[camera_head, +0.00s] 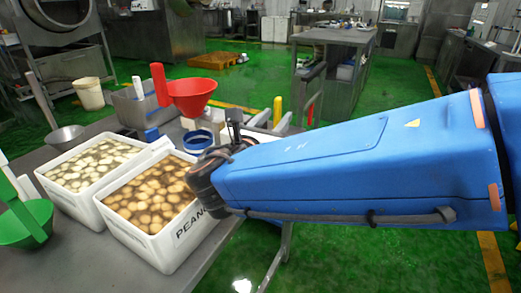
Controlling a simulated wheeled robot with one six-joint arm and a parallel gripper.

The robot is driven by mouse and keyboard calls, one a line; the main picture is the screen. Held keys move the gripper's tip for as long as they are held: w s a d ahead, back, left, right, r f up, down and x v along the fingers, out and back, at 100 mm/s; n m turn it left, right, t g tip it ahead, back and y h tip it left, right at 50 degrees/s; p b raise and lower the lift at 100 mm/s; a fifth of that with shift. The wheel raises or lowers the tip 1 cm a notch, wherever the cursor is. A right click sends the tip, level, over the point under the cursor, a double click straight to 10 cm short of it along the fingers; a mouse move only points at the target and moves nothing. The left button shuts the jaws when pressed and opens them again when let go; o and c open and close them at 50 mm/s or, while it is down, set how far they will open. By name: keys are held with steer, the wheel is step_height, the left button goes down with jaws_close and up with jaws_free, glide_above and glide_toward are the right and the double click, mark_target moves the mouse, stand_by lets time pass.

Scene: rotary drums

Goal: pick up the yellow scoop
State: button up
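An upright yellow handle (277,110) stands just beyond my blue arm, near the table's far right edge. It looks like the handle of the yellow scoop; no yellow bowl shows, and the lower part is hidden. The dark end of my arm, with my gripper (212,180), is over the right edge of the near white crate, left of and nearer than the yellow handle. The fingers cannot be made out, and I see nothing held.
White crates of potato-like pieces, one peeled (52,190) and one brown (115,218), fill the near table. A red scoop (192,97), a green scoop (30,222), a blue-rimmed tub (197,141) and a grey bin (133,108) stand around them. Green floor is open to the right.

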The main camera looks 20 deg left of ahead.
steer(key=w, duration=0.6)
steer(key=shift+w+a, duration=0.2)
steer(key=shift+w, duration=0.1)
jaws_close()
